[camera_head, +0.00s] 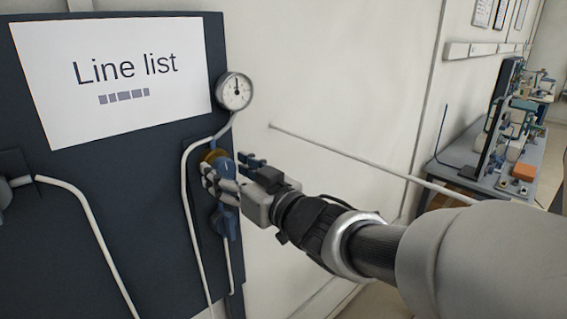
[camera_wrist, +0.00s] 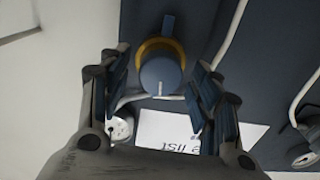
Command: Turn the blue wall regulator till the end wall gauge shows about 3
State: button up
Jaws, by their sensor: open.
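The blue regulator (camera_wrist: 160,76) has a round knob with a yellow ring behind it and a white mark on its face. In the head view, its yellow ring (camera_head: 213,156) shows on the dark wall panel, with the knob largely hidden by my gripper (camera_head: 229,172). My gripper is open, with one finger on each side of the knob; in the wrist view gaps show between fingers and knob. The round white gauge (camera_head: 235,91) is above the regulator; its dark needle points roughly up, and its numbers are too small to read. It also shows in the wrist view (camera_wrist: 121,128).
A white sign reading "Line list" (camera_head: 112,80) is on the dark panel (camera_head: 110,185). Pale pipes (camera_head: 90,225) run down the panel. A long thin rod (camera_head: 350,157) crosses the bare wall at right. A bench with equipment (camera_head: 465,160) stands far right.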

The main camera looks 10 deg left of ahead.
jog(key=v, duration=1)
jog(key=shift+s+d, duration=0.15)
jog(key=shift+s, duration=0.1)
dwell(1.1)
jog(key=d+f+m+t+h, duration=0.1)
jog(key=d+f+m+h, duration=0.25)
jog(key=d+h, duration=0.4)
jog(key=d+f+m+t+h, duration=0.15)
jog(key=d+m+h, duration=0.3)
jog(key=d, duration=0.65)
jog(key=s+d+f+g+h, duration=0.1)
jog(key=s+f+g, duration=0.3)
jog(key=s, duration=0.5)
jog(key=s+d+f+m+g, duration=0.1)
jog(key=s+d+f+g, duration=0.1)
jog(key=s+f+g, duration=0.3)
jog(key=s+f, duration=0.3)
jog(key=s, duration=0.2)
jog(key=shift+d+h, duration=0.3)
jog(key=shift+h, duration=0.1)
